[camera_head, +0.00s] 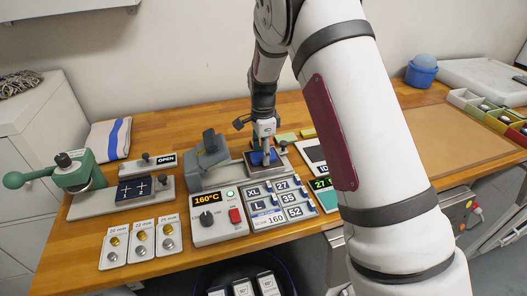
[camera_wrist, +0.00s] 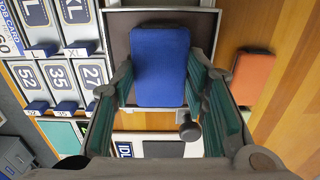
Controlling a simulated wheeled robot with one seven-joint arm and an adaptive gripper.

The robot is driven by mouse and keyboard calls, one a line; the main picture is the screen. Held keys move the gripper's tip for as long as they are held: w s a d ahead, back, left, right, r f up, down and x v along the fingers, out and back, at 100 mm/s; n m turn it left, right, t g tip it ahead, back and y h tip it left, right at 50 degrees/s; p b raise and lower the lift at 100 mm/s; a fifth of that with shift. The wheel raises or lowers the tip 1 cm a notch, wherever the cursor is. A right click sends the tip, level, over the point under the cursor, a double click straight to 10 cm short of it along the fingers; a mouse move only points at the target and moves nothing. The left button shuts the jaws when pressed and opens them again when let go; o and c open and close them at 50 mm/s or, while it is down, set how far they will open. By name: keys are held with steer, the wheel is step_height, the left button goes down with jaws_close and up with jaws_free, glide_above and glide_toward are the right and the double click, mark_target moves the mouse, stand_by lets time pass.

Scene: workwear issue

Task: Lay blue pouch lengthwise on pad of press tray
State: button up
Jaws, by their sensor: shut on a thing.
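The blue pouch (camera_wrist: 158,65) is held between the two green-lined fingers of my gripper (camera_wrist: 160,85) in the wrist view. My gripper (camera_head: 266,150) is shut on it, one finger along each long side. The pouch looks flat and straight, its long side running up and down in the wrist view. Behind it is the dark pad of the press tray (camera_wrist: 119,38), edged by a pale frame. In the head view the tray (camera_head: 280,168) lies under my gripper, and only a bit of the blue pouch (camera_head: 257,158) shows. I cannot tell whether the pouch touches the pad.
A dark knob (camera_wrist: 189,130) stands near my right finger in the wrist view. An orange block (camera_wrist: 253,78) lies on the wood to the right. The grey press head (camera_head: 208,150) and the 160°C control box (camera_head: 215,218) are left of the tray. Size-label bins (camera_head: 280,200) stand in front.

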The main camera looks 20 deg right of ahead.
steer(key=shift+f, duration=0.15)
steer(key=o, duration=1.2)
steer(key=shift+o, duration=0.2)
steer(key=s+r+n+t+b, duration=0.1)
steer(key=s+r+n, duration=0.15)
steer(key=r, duration=0.65)
steer(key=s+r+n+b, duration=0.1)
steer(key=s+r, duration=0.3)
steer(key=r, duration=0.6)
steer(key=s+r+n+t, duration=0.2)
steer(key=s+n, duration=0.5)
steer(key=s, duration=0.6)
steer(key=s+r+n+t, duration=0.2)
steer(key=s+n, duration=0.5)
steer(key=s, duration=0.6)
steer(key=shift+s+d, duration=0.15)
steer(key=shift+s, duration=0.15)
